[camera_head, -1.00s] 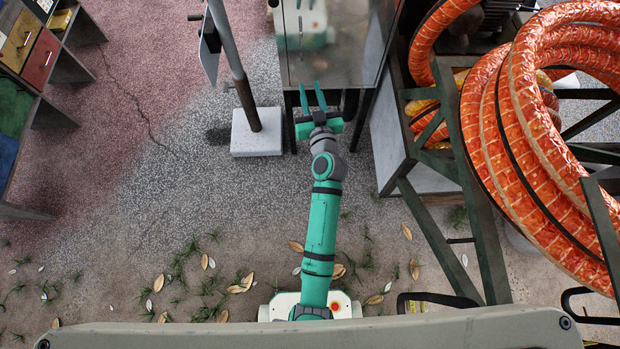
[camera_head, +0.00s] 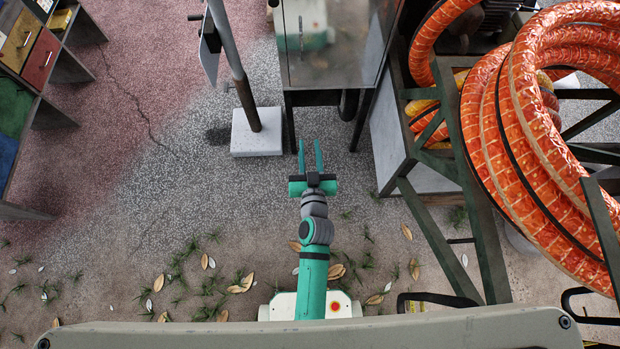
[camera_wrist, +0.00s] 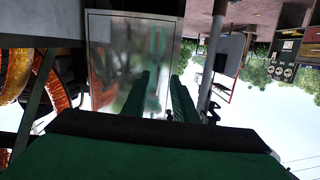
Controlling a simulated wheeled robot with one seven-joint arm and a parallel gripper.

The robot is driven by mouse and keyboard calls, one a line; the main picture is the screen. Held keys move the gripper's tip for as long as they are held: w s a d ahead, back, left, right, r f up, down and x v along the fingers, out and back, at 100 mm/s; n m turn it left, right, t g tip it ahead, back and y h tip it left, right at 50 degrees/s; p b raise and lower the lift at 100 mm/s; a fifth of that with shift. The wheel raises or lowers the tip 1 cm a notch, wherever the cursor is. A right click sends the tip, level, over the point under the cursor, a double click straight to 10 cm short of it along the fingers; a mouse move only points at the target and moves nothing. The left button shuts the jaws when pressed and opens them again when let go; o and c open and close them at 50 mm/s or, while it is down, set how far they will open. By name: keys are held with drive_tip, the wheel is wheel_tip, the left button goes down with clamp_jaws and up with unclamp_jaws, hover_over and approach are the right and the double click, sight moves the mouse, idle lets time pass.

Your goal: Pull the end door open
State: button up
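The end door (camera_head: 345,45) is a shiny grey metal panel at the top centre of the head view, with a thin dark upright bar like a handle (camera_head: 301,30) near its left edge. It looks shut. In the wrist view the door (camera_wrist: 112,60) is upside down and fills the middle, mirroring my fingers; I cannot make out the handle there. My gripper (camera_head: 310,145) is green, open and empty. Its two fingers are apart and point at the door's cabinet, short of its lower edge and not touching. The fingers also show in the wrist view (camera_wrist: 160,85).
A grey post on a white block (camera_head: 256,135) stands left of the cabinet. A dark green frame (camera_head: 470,200) with orange hose coils (camera_head: 530,130) is close on the right. Shelves with coloured drawers (camera_head: 30,60) stand far left.

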drive_tip(key=s+h, duration=0.1)
drive_tip(key=s, duration=1.4)
drive_tip(key=shift+s+a+r+g, duration=0.2)
drive_tip(key=shift+a+r+g, duration=0.05)
drive_tip(key=shift+a+g, duration=0.05)
drive_tip(key=shift+s+d+m, duration=0.1)
drive_tip(key=shift+d+m, duration=0.05)
drive_tip(key=shift+m, duration=0.15)
drive_tip(key=shift+s, duration=0.1)
